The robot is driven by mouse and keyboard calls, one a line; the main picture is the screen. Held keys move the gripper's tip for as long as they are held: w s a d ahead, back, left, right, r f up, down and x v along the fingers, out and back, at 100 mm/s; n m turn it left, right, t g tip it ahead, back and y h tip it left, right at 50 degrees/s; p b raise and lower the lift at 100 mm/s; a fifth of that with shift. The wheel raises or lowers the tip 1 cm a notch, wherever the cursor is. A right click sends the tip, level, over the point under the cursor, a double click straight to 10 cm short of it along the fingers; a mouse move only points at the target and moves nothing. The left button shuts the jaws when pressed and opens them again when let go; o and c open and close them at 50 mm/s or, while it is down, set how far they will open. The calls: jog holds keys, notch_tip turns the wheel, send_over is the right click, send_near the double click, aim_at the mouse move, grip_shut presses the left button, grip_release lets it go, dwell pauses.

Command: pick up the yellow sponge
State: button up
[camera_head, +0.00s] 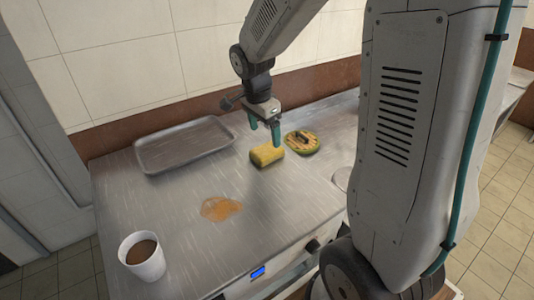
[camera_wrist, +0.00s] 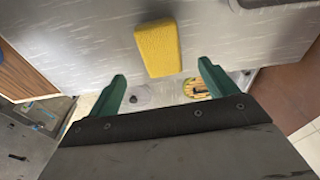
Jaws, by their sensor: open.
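The yellow sponge (camera_head: 266,156) lies on the metal counter, between the grey tray and a round yellow-green item. My gripper (camera_head: 265,134) is open, with its green fingers pointing down close above and behind the sponge. In the wrist view the sponge (camera_wrist: 158,45) shows whole, beyond and between the two spread green fingertips (camera_wrist: 162,70). Nothing is held between the fingers. I cannot tell whether a fingertip touches the sponge.
The grey tray (camera_head: 184,145) lies at the back left. The round yellow-green item (camera_head: 302,142) with dark marks sits right of the sponge. An orange-brown spill (camera_head: 220,208) and a white cup (camera_head: 142,257) of brown liquid are nearer the front. A tiled wall (camera_head: 120,75) stands behind.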

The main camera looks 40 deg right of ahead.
aim_at(267, 149)
jog(key=f, duration=0.5)
jog(key=d+f, duration=0.1)
jog(key=f, duration=0.1)
jog(key=shift+w+f, duration=0.15)
jog(key=shift+f, duration=0.05)
jog(key=shift+c, duration=0.4)
jog(key=c, duration=1)
